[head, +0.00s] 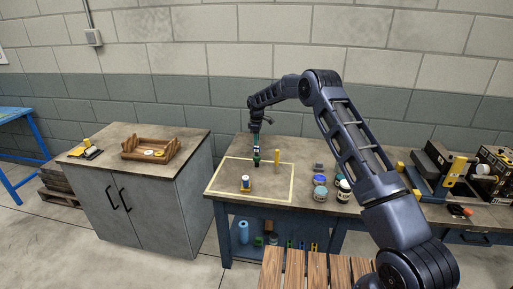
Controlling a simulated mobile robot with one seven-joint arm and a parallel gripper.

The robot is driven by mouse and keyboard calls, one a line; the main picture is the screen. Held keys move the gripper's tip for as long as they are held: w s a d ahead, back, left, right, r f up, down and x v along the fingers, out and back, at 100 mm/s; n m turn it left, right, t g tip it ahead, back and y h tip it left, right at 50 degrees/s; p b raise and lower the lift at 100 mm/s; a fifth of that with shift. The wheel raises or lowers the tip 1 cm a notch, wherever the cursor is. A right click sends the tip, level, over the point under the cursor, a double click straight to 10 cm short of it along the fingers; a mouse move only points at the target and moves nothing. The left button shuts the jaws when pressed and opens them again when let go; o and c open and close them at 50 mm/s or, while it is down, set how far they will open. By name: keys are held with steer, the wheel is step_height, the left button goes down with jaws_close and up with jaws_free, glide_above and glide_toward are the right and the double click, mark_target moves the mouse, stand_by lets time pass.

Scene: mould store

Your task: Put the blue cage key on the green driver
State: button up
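My gripper (256,147) points down over the taped rectangle on the workbench. A small dark and green upright piece (257,159), possibly the green driver, shows right at its fingertips. I cannot tell whether the fingers are closed on it or only over it. A small yellow, white and dark blue piece (245,184) stands nearer the front of the rectangle; I cannot tell whether it is the blue cage key. No other thing is clearly the key at this size.
Several jars (320,188) stand right of the taped area. A cabinet (190,150) at left bears a wooden tray (128,151). Black and yellow equipment (437,165) fills the right. The rectangle's left part is clear.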

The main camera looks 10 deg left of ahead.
steer(key=shift+r, duration=2.05)
steer(key=s+d+r+m+t, duration=0.1)
steer(key=s+d+r+m, duration=0.15)
steer(key=d+r, duration=0.65)
steer(key=s+d+r+m, duration=0.2)
steer(key=s+d+r, duration=0.1)
steer(key=d+r, duration=0.55)
steer(key=s+d+r+m+t, duration=0.1)
steer(key=s+d+r+m, duration=0.2)
steer(key=s+d+r, duration=0.8)
steer(key=s+d+r+m+t, duration=0.1)
steer(key=s+d+r+m, duration=0.2)
steer(key=s+d, duration=0.6)
steer(key=s+d+r+m, duration=0.25)
steer(key=s+d, duration=0.35)
steer(key=s, duration=0.4)
steer(key=s+d+f+m, duration=0.2)
steer(key=s+d+f, duration=0.1)
steer(key=s, duration=0.6)
steer(key=s+d+f+m+t, duration=0.1)
steer(key=s+d+f+m, duration=0.2)
steer(key=s, duration=0.6)
steer(key=shift+s+d+f+t, duration=0.3)
steer(key=shift+d+f, duration=0.05)
steer(key=shift+d, duration=0.2)
